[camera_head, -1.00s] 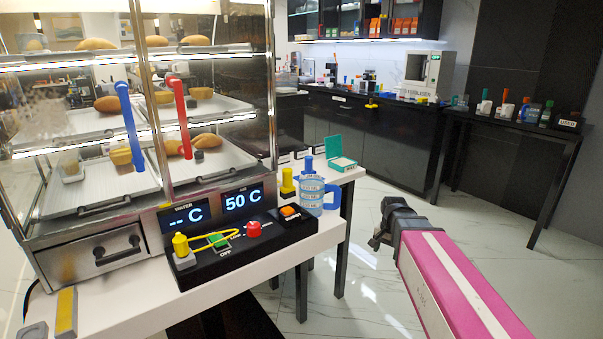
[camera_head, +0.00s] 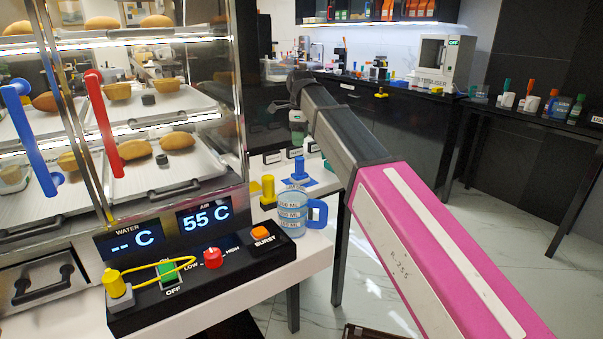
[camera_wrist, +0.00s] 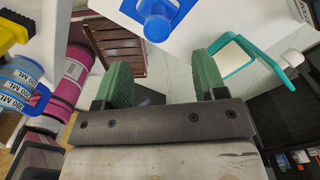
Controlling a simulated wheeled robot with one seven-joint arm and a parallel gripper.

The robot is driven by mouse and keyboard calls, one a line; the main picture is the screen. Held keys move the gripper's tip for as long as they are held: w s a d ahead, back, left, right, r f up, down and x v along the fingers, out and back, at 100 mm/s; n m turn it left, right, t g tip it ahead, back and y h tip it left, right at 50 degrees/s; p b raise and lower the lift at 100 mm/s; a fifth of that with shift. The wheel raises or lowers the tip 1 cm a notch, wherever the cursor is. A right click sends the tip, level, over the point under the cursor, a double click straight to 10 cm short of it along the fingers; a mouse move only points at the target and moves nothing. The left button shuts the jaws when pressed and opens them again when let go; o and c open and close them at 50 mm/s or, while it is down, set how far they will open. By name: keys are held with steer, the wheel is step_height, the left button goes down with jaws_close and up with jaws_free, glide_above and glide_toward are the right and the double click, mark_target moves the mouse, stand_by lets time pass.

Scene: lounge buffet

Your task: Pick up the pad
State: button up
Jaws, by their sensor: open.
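No object is plainly marked as a pad. In the head view my arm mostly hides that spot. My gripper (camera_wrist: 165,84) is open, with its two green ribbed fingers apart and nothing between them. It is above the counter's edge, and the teal piece lies beyond its right finger. In the head view my gripper (camera_head: 298,108) is above the far end of the counter.
A blue-handled jug (camera_head: 291,210) stands on the counter (camera_head: 262,282), with a blue object (camera_head: 298,177) behind it and a yellow-topped item (camera_head: 268,190) to its left. The glass warming cabinet (camera_head: 130,110) fills the left. A black table (camera_head: 525,118) stands at the right.

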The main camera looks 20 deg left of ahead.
mark_target(300, 158)
steer(key=f, duration=1)
steer(key=shift+s+f, duration=0.2)
steer(key=shift+f, duration=0.05)
steer(key=c, duration=1)
